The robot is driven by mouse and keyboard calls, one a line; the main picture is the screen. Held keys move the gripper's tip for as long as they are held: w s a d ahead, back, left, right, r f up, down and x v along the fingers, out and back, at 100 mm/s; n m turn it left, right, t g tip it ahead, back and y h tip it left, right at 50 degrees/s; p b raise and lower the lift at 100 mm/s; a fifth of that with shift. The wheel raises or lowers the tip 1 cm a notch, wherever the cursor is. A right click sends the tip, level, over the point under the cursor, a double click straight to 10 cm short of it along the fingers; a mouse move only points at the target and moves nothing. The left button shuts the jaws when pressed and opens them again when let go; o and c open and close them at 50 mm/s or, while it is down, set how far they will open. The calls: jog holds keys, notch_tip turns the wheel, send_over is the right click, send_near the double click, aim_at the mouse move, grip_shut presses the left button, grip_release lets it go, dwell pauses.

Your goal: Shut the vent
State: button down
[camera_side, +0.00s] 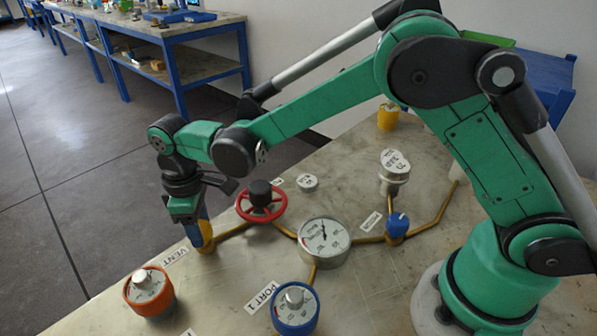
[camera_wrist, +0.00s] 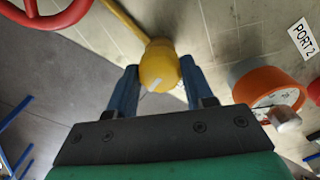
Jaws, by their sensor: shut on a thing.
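The vent is a yellow knob (camera_side: 207,242) at the end of a brass pipe, beside a VENT label (camera_side: 175,257) on the table's front-left part. In the wrist view the yellow knob (camera_wrist: 160,66) sits between my two blue fingers, with a small pale mark on its face. My gripper (camera_side: 203,230) points down over the knob and is shut on it. The wrist view shows my gripper (camera_wrist: 158,78) with a finger on each side of the knob. The gripper hides part of the knob in the side view.
A red handwheel (camera_side: 261,205) stands close right of the gripper. An orange-rimmed vessel (camera_side: 149,291) and a blue-rimmed vessel (camera_side: 295,308) stand nearer the camera. A round gauge (camera_side: 324,240), a blue valve (camera_side: 397,225) and a pale cylinder (camera_side: 394,172) stand farther right.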

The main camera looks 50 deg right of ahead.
jog(key=shift+c, duration=1.7)
grip_release()
jog(key=shift+r, duration=2.8)
